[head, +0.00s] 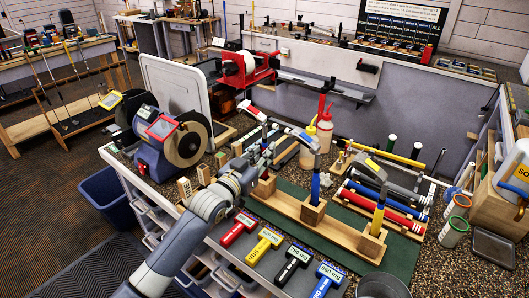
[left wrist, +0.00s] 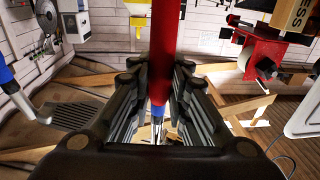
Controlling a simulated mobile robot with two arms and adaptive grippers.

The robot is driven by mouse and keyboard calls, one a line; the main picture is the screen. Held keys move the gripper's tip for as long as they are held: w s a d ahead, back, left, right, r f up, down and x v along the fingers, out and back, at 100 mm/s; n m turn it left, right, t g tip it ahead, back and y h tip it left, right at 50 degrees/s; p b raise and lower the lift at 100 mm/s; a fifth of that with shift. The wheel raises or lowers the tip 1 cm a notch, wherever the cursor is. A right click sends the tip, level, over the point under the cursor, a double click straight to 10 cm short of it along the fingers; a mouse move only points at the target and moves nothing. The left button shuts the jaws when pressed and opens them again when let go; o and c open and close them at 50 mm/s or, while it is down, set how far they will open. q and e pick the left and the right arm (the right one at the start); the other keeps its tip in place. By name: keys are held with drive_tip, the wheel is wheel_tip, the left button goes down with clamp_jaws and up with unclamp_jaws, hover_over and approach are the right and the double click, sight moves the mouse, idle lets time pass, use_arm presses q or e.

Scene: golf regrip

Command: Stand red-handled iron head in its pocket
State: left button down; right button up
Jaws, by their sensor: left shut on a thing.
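My left gripper (head: 262,160) is shut on the red-handled iron, just above the left pocket block of the wooden rack (head: 342,236). The iron's grey head (head: 252,110) sticks up above the gripper, leaning to the left. In the left wrist view the red handle (left wrist: 166,42) runs between the two black fingers (left wrist: 158,88). The gripper hides the handle's lower end, so I cannot tell whether it is inside the pocket. A blue-handled iron (head: 315,187) stands in the middle pocket, and a yellow-handled iron (head: 378,218) in the right one.
Several grip boxes lie along the bench's front edge, including a red one (head: 238,228) and a yellow one (head: 265,245). A grinder (head: 172,140) stands left of my arm. A red vise (head: 250,66) and bottles (head: 325,132) stand behind. Loose red grips (head: 385,208) lie right of the rack.

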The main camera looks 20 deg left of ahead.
use_arm(q)
drive_tip(key=shift+f+b, duration=0.35)
drive_tip(key=shift+f, duration=0.2)
drive_tip(key=shift+f+b, duration=0.4)
drive_tip(key=shift+f, duration=0.4)
idle(0.6)
drive_tip(key=c, duration=1.4)
unclamp_jaws()
drive_tip(key=shift+c, duration=0.2)
drive_tip(key=shift+s+f, duration=0.1)
drive_tip(key=v, duration=1.2)
drive_tip(key=p+v, duration=0.2)
drive_tip(key=v, duration=0.6)
drive_tip(key=shift+s, duration=0.4)
